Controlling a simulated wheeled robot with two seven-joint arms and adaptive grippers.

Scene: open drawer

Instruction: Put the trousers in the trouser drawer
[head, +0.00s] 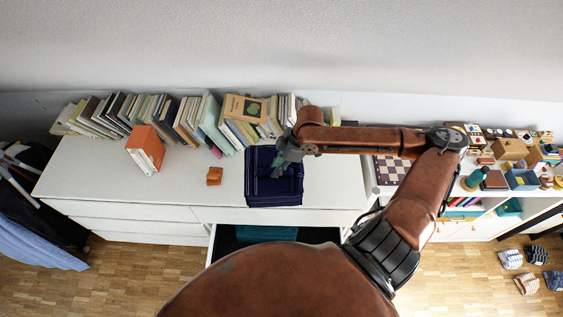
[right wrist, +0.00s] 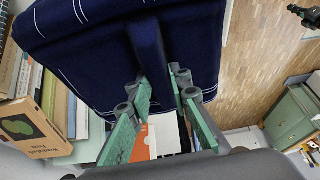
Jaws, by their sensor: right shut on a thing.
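The dark blue folded trousers (head: 273,191) with thin pale lines are on or just above the white dresser top, near its front edge; I cannot tell whether they touch it. In the right wrist view, the gripper (right wrist: 160,92) is shut on a raised fold of the trousers (right wrist: 100,45). The open drawer (head: 223,243) is below the dresser's front edge, with a teal item (head: 265,233) inside; my body hides part of it. My left gripper is not in view.
A row of books (head: 135,108) lines the wall. An orange-covered book (head: 146,150) and a small orange-brown object (head: 214,176) are left of the trousers. A chessboard (head: 390,170) and small items are at the right. Rolled clothes (head: 527,284) lie on the floor.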

